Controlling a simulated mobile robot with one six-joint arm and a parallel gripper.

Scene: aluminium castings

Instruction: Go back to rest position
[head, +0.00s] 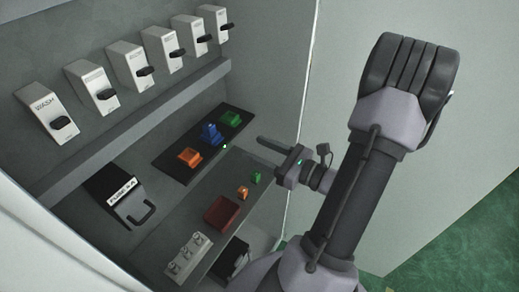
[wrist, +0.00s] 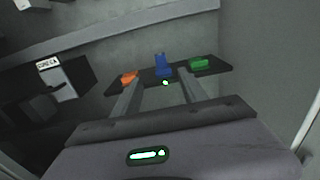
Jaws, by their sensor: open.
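My gripper (head: 262,150) is in the right half of the head view, reaching left into the cabinet. Its fingers are apart with nothing between them. In the wrist view the two fingers of my gripper (wrist: 158,88) point toward a dark tray (wrist: 218,70). The tray also shows in the head view (head: 170,172). On it are an orange part (head: 189,157), a blue part (head: 211,133) and a green part (head: 231,118). A small bright green spot lies by the tray's front edge. The far finger is partly unclear in the head view.
A row of several white dispensers (head: 128,65) with black knobs lines a ledge (head: 130,125). A black labelled box (head: 122,195) with a hook stands left. On the lower shelf are a dark red bin (head: 221,213), small orange and green pieces, and a grey block (head: 188,258). A pale panel (head: 330,90) stands right.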

